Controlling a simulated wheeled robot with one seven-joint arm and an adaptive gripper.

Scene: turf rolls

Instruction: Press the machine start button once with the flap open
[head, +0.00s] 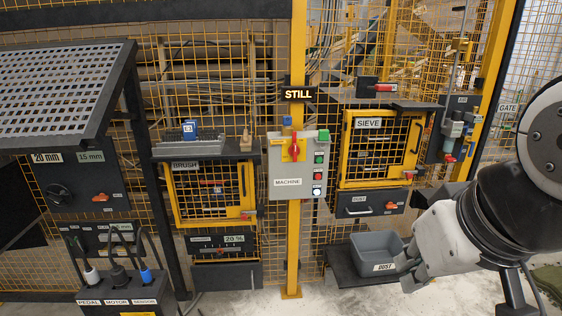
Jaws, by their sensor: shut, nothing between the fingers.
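The grey machine box (285,190), labelled MACHINE, is on the yellow post in the middle of the head view. It has a red rotary switch (294,149) on a yellow plate. Down its right side are an upper green part (323,136), a green button (319,158), a red button (318,175) and a pale round button (317,191). Which of the green parts is the start button, and whether a flap is open over it, I cannot tell. My gripper (406,266) is shut and empty at lower right, apart from the box, overlapping the dust bin in the picture.
A sign reading STILL (298,94) is above the box. Yellow mesh doors marked BRUSH (203,193) and SIEVE (378,148) flank it. The grey dust bin (375,246) sits low right. A plug box (125,295) stands low left. Floor before the post looks clear.

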